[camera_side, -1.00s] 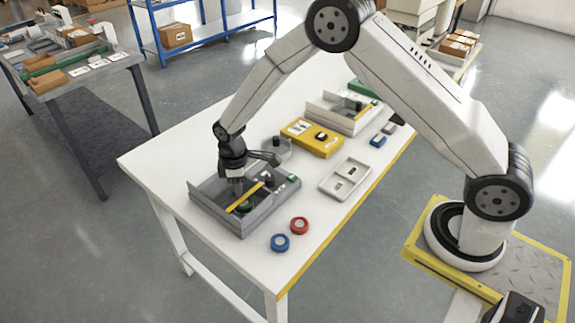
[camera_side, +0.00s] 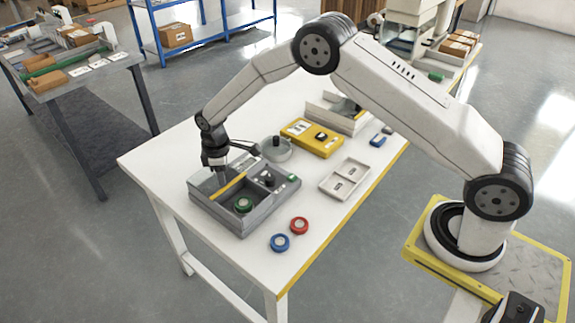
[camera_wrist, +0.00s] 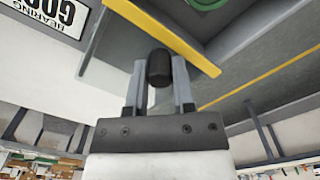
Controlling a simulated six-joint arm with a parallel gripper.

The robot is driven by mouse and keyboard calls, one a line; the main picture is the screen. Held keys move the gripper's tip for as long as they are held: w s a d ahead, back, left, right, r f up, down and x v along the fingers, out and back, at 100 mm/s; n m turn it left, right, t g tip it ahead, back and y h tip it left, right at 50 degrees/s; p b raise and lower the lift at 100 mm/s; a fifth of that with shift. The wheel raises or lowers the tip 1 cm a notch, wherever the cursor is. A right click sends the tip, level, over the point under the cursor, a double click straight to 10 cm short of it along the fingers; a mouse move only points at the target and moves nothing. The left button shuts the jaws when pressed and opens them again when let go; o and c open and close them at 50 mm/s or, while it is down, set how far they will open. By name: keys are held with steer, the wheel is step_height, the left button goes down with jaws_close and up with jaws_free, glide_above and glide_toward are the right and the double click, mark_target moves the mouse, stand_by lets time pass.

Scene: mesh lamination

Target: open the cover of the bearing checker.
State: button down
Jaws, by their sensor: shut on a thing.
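The bearing checker (camera_side: 247,222) is a grey open-topped box on the white table's front left part in the side view. My gripper (camera_side: 221,180) is over the box's left part. In the wrist view, my gripper (camera_wrist: 158,85) is shut on a black knob (camera_wrist: 158,66), just short of the yellow strip (camera_wrist: 165,35). The arm hides part of the cover in the side view.
A blue ring (camera_side: 280,242) and a red ring (camera_side: 299,225) lie in front. A yellow case (camera_side: 312,138) and a pale tray (camera_side: 345,179) are to the right.

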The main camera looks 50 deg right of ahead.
steer(key=shift+c, duration=2.3)
jaws_free()
steer(key=shift+r, duration=3.9)
steer(key=shift+s+d+r, duration=0.2)
steer(key=shift+s+r, duration=0.1)
steer(key=shift+s, duration=0.05)
steer(key=s+d+r+m+t, duration=0.1)
steer(key=s+d+m, duration=0.1)
steer(key=s, duration=0.6)
steer(key=s+d+r+m, duration=0.2)
steer(key=s+d+m, duration=0.1)
steer(key=s, duration=0.6)
steer(key=s+d+r+m+t, duration=0.1)
steer(key=s+m, duration=0.3)
steer(key=s, duration=0.5)
steer(key=shift+d+r+t, duration=0.3)
steer(key=shift+d+r, duration=0.25)
steer(key=shift+d, duration=0.15)
